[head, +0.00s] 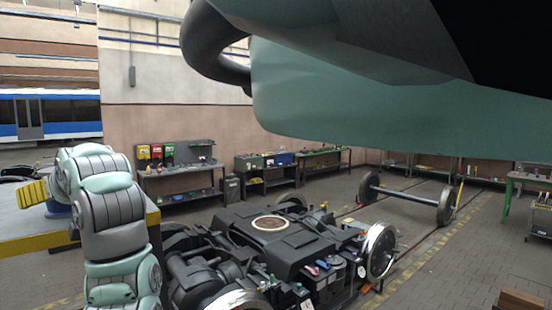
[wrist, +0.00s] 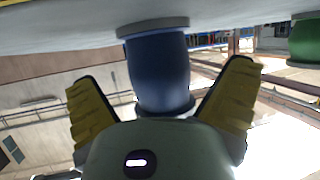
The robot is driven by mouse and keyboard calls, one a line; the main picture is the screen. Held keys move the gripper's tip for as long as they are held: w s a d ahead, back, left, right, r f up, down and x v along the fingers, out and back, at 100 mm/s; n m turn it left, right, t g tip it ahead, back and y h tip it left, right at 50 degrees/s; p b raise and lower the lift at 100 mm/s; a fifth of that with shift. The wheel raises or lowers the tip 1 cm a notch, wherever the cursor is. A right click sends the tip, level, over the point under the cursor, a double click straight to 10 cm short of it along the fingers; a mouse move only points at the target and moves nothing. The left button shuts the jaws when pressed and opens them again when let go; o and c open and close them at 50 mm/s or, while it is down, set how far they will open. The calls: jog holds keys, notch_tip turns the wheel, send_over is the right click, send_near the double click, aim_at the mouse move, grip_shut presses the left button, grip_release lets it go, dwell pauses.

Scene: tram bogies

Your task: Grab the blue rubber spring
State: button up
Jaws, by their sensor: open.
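The blue rubber spring (wrist: 158,72) is a dark blue cylinder with a grey flange at each end, in the middle of the wrist view. Its upper flange in that picture meets a pale surface. My gripper (wrist: 163,78) is open, with one yellow ribbed finger on each side of the spring. Gaps show between the fingers and the spring's body, and its lower flange is partly hidden behind my gripper. In the head view, a yellow finger of my gripper (head: 34,193) shows over the table at the left, with a bit of the blue spring (head: 58,209) beside it.
A green cylinder (wrist: 305,42) stands apart at the right edge of the wrist view. The table (head: 25,225) has a yellow edge. A tram bogie (head: 310,235) stands right of my arm. Workbenches (head: 185,168) line the wall, and a wheelset (head: 408,195) sits on the floor.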

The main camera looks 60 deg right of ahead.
jog(key=shift+p+x, duration=1.2)
jog(key=shift+x, duration=0.3)
jog(key=shift+r, duration=0.1)
jog(key=c, duration=1.2)
jog(key=shift+r+b, duration=0.2)
jog(key=shift+b, duration=0.4)
jog(key=shift+c, duration=0.2)
